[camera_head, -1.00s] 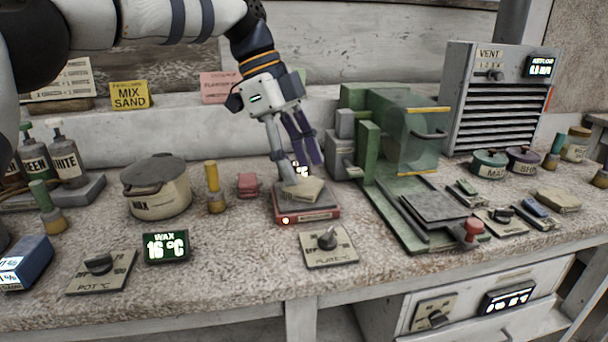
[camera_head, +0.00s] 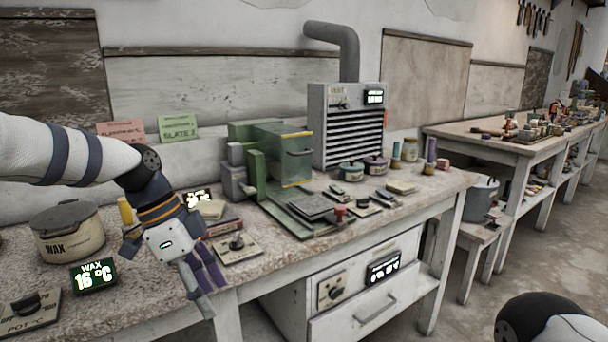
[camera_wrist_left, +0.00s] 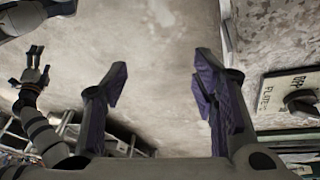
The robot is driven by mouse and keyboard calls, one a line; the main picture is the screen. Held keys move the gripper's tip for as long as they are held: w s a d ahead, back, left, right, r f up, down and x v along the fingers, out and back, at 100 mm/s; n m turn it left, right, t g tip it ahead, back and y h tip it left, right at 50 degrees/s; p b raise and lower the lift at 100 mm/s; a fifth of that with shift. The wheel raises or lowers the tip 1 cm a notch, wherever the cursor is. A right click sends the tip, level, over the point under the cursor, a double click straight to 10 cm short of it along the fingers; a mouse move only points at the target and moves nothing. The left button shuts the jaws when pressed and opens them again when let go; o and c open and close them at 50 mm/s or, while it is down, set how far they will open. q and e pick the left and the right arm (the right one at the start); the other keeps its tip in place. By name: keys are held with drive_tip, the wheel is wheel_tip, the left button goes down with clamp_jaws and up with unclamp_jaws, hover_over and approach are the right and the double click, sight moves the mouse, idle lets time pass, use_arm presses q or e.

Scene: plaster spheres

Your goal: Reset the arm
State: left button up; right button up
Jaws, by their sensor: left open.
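My left gripper (camera_head: 213,290) hangs in front of the workbench's front edge in the head view, fingers pointing down. It is open and empty; in the left wrist view its two purple-padded fingers (camera_wrist_left: 160,85) stand apart with nothing between them. My right gripper (camera_wrist_left: 30,75) shows small at the left of the left wrist view, fingers spread and empty. In the head view only part of my right arm shows at bottom right. A pale block (camera_head: 211,209) rests on the red-sided plate (camera_head: 224,228), behind and apart from my left gripper.
The workbench holds a wax pot (camera_head: 66,232), a plate dial (camera_head: 237,247), a green machine (camera_head: 282,152) and a vent unit (camera_head: 347,125). A second bench (camera_head: 480,133) stands at right.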

use_arm(q)
drive_tip(key=s+d+f+n+g, duration=0.1)
drive_tip(key=s+f+n, duration=0.15)
drive_tip(key=f, duration=0.45)
drive_tip(key=s+d+f+n, duration=0.1)
drive_tip(key=s+d+f, duration=0.15)
drive_tip(key=f, duration=0.45)
drive_tip(key=s+a+f+n+y, duration=0.1)
drive_tip(key=s+f+n, duration=0.4)
drive_tip(key=s+f, duration=0.75)
drive_tip(key=s+a+n+y+p, duration=0.1)
drive_tip(key=s+a+n, duration=0.2)
drive_tip(key=s, duration=0.9)
drive_tip(key=s+a+n+y, duration=0.2)
drive_tip(key=s+a+n, duration=0.2)
drive_tip(key=s, duration=0.8)
drive_tip(key=shift+s+a+g+p, duration=0.35)
drive_tip(key=shift+a+g, duration=0.05)
drive_tip(key=shift+a, duration=0.65)
use_arm(e)
drive_tip(key=shift+t, duration=0.5)
drive_tip(key=w+r, duration=0.2)
drive_tip(key=w, duration=0.1)
drive_tip(key=shift+w+r, duration=0.15)
drive_tip(key=shift+w, duration=0.1)
idle(0.9)
